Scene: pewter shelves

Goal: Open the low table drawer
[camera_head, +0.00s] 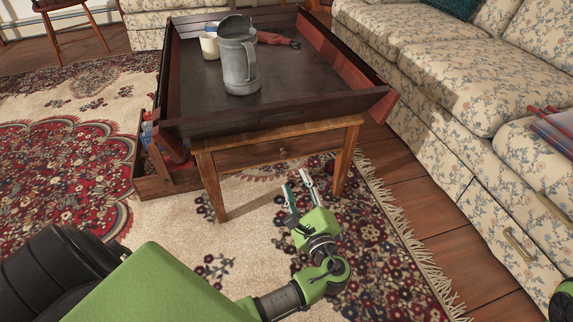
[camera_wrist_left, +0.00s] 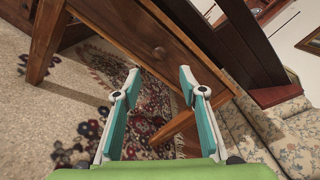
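The low wooden table (camera_head: 350,130) stands ahead of me with a dark tray-like top. Its drawer front (camera_head: 240,158) sits below the top between the legs and looks closed, with a small round knob (camera_head: 282,152). In the left wrist view the drawer front (camera_wrist_left: 185,62) runs diagonally and its knob (camera_wrist_left: 158,50) shows just beyond the fingertips. My left gripper (camera_head: 298,180) is open and empty, in front of and below the knob. It also shows in the left wrist view (camera_wrist_left: 159,78), fingers apart, not touching the knob.
On the table top are a metal pitcher (camera_head: 238,65), a white cup (camera_head: 209,45) and a red-handled tool (camera_head: 275,38). A wooden box (camera_head: 155,187) with items juts out at the table's left. A floral sofa (camera_head: 440,85) is close on the right. Patterned rug lies in front.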

